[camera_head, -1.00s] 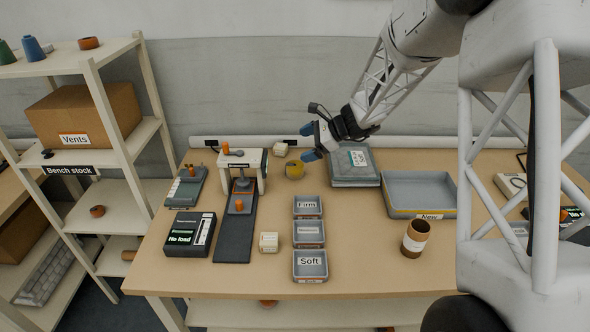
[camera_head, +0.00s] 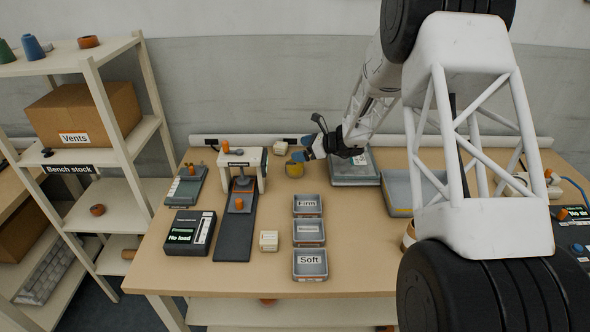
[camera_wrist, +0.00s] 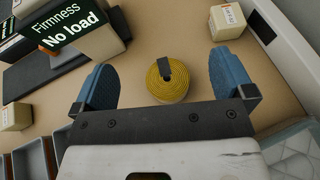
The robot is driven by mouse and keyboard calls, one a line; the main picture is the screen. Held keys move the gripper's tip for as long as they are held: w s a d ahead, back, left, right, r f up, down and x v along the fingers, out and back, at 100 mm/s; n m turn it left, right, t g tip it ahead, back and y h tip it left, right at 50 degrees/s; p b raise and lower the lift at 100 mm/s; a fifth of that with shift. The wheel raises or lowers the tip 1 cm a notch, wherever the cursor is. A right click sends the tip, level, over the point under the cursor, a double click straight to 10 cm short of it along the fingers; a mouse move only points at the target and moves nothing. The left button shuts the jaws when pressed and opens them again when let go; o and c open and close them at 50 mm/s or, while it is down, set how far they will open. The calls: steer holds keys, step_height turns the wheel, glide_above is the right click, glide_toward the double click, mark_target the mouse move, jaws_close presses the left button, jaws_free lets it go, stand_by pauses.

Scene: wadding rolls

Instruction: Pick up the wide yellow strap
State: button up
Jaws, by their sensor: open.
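The wide yellow strap (camera_wrist: 168,84) is a coiled roll lying on the bench, with a dark tab across its top. In the head view the yellow strap (camera_head: 294,170) sits near the back of the bench, right of the press stand. My gripper (camera_wrist: 166,85) is open, its two blue fingers on either side of the roll with clear gaps in the wrist view. In the head view my gripper (camera_head: 301,156) is at the roll, its fingers partly overlapping it. I cannot tell the exact height of the fingertips.
The press stand (camera_head: 240,165) and firmness meter (camera_head: 190,233) are left of the strap. A small cream block (camera_head: 280,148) lies behind it. Labelled trays (camera_head: 309,264) stand in front. Bare bench surrounds the roll.

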mark_target(300, 165)
steer(key=shift+f, duration=1.75)
steer(key=shift+f, duration=0.85)
step_height(300, 165, down, 2)
steer(key=shift+x, duration=1.05)
steer(key=shift+w+a+f, duration=0.1)
steer(key=shift+a, duration=0.3)
steer(key=shift+c, duration=0.3)
